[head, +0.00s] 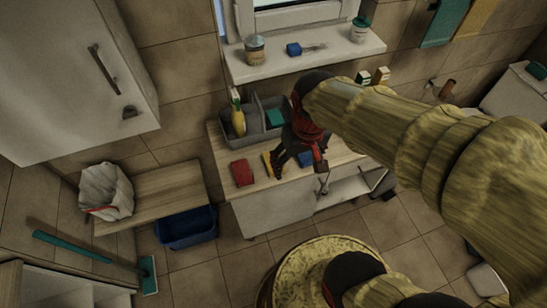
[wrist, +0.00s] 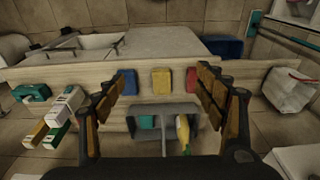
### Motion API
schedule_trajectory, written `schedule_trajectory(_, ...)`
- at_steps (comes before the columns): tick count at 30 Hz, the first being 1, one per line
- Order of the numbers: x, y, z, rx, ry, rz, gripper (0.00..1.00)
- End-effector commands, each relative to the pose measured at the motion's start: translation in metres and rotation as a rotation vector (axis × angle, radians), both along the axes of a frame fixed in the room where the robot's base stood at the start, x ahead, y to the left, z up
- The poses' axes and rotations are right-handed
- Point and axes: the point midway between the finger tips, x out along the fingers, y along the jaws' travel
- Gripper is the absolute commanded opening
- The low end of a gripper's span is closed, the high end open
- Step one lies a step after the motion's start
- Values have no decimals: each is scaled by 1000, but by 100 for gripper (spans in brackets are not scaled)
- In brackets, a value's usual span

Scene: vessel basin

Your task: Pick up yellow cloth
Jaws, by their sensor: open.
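The yellow cloth (head: 267,163) lies flat on the wooden counter between a red cloth (head: 242,172) and a blue cloth (head: 307,158). In the wrist view the yellow cloth (wrist: 161,81) shows between my spread fingers, with the blue cloth (wrist: 126,82) to its left and the red cloth (wrist: 192,79) to its right. My gripper (head: 298,165) is open and empty, pointing down above the counter. In the head view its dark fingers cover part of the yellow and blue cloths. My gripper (wrist: 160,88) does not visibly touch any cloth; its exact height is unclear.
A grey caddy (head: 234,143) with a yellow bottle (head: 238,117) and a green item stands behind the cloths. A windowsill (head: 330,57) holds jars and a brush. A white bag (head: 106,190) sits on a lower bench, with a blue bin (head: 188,228) beside it.

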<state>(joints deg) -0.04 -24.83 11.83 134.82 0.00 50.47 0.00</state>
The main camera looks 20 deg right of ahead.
Motion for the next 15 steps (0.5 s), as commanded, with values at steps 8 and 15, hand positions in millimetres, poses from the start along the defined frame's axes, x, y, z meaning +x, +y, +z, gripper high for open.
schedule_trajectory(8, 55, 0, -76, 0, 212, 0, 71)
schedule_trajectory(15, 98, 0, -161, 0, 276, 0, 71)
